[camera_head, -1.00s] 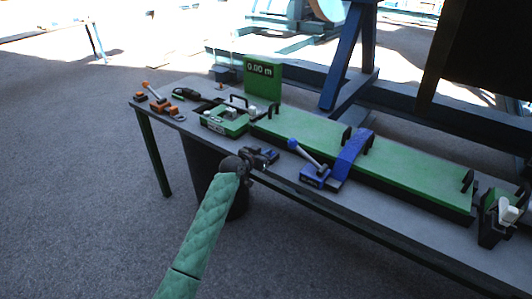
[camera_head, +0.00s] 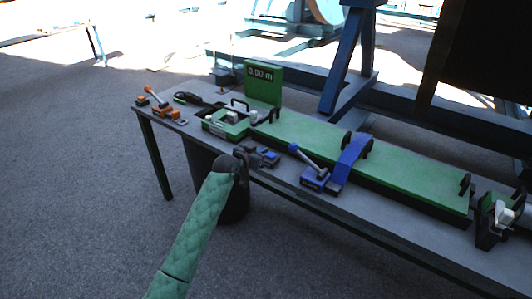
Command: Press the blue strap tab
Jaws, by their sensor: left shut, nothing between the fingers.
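A blue strap (camera_head: 351,157) arches across the long green trough (camera_head: 410,175) on the table. I cannot tell which small part is the tab. My left gripper (camera_head: 266,157) is at the table's front edge, left of the blue block and apart from it. It is shut and empty; its fingers look small and dark. My right gripper is not in view.
A green length display (camera_head: 262,82) reading 0.00 m stands at the back. A green clamp frame (camera_head: 228,122) and orange tools (camera_head: 160,105) lie on the left. A black fixture with a white part (camera_head: 497,216) is at the right end. A dark bin (camera_head: 232,205) stands below the table's front edge.

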